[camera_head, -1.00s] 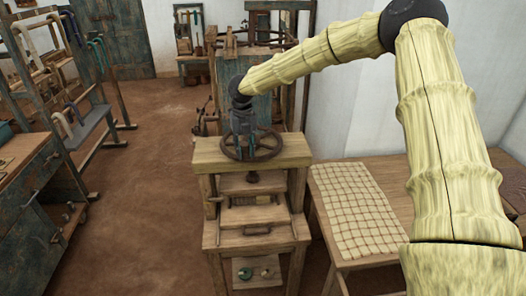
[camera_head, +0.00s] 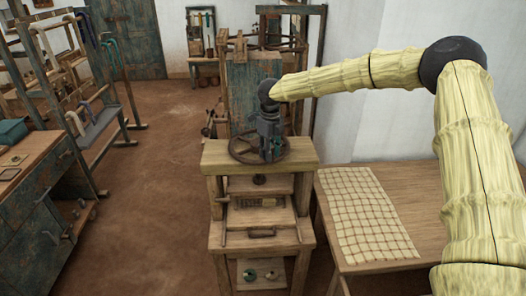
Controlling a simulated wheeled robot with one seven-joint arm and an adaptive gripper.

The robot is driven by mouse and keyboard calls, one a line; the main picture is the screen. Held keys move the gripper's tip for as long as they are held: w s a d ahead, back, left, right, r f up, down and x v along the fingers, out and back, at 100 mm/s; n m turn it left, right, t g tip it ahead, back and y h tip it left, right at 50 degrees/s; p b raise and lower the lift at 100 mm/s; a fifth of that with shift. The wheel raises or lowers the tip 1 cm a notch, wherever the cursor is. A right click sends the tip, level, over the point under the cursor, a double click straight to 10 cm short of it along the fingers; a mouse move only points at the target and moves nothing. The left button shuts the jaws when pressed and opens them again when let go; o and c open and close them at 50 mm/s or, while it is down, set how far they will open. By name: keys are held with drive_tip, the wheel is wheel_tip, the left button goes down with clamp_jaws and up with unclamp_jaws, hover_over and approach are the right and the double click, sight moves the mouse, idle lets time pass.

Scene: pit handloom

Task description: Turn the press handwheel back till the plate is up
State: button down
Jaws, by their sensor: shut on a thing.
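The wooden press (camera_head: 215,160) stands in the middle of the head view. Its dark spoked handwheel (camera_head: 240,158) lies flat above the top beam. My gripper (camera_head: 271,156) points down at the right part of the wheel and is shut on it; the fingertips are small and partly hidden. The screw (camera_head: 259,179) shows below the beam. A wooden plate (camera_head: 277,186) is under it, above the lower bed, with a gap visible between. The plate's exact height is hard to tell.
A table (camera_head: 420,200) with a pale gridded mat (camera_head: 365,215) stands close to the press's right. A bench (camera_head: 30,200) and racks line the left. Open brown floor (camera_head: 150,220) lies between. A loom frame (camera_head: 250,85) stands behind the press.

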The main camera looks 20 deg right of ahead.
drive_tip(key=shift+s+d+f, duration=0.1)
drive_tip(key=shift+d+f, duration=0.15)
drive_tip(key=shift+d, duration=0.05)
drive_tip(key=c, duration=1.1)
unclamp_jaws()
drive_tip(key=shift+d, duration=0.1)
drive_tip(key=shift+r, duration=0.1)
drive_tip(key=shift+a+r, duration=0.2)
drive_tip(key=shift+r, duration=0.4)
wheel_tip(320, 180, up, 11)
drive_tip(key=shift+d, duration=0.25)
drive_tip(key=shift+f, duration=0.1)
